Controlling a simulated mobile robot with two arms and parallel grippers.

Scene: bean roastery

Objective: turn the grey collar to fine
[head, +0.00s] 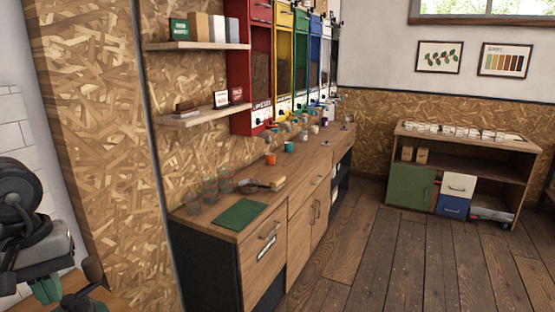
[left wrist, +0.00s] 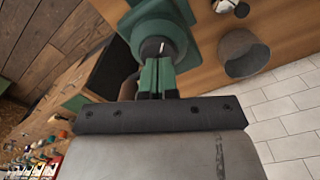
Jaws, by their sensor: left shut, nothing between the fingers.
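My left gripper (left wrist: 158,68) is shut, with nothing visible between its green fingers. In the left wrist view it is in front of a dark green machine (left wrist: 150,25) with a round part and a small white mark. The fingertips overlap the machine in the picture; I cannot tell whether they touch it. I cannot make out the grey collar clearly. In the head view my left gripper (head: 45,288) is at the lower left edge, with a dark green part (head: 88,299) to its right. My right gripper is not in view.
A grey cup (left wrist: 243,54) stands on the wooden counter beside the machine. The long wooden counter (head: 200,223) holds glasses, a green mat (head: 239,214) and small cups. A low shelf unit (head: 470,165) stands at the right. The plank floor (head: 390,260) between is clear.

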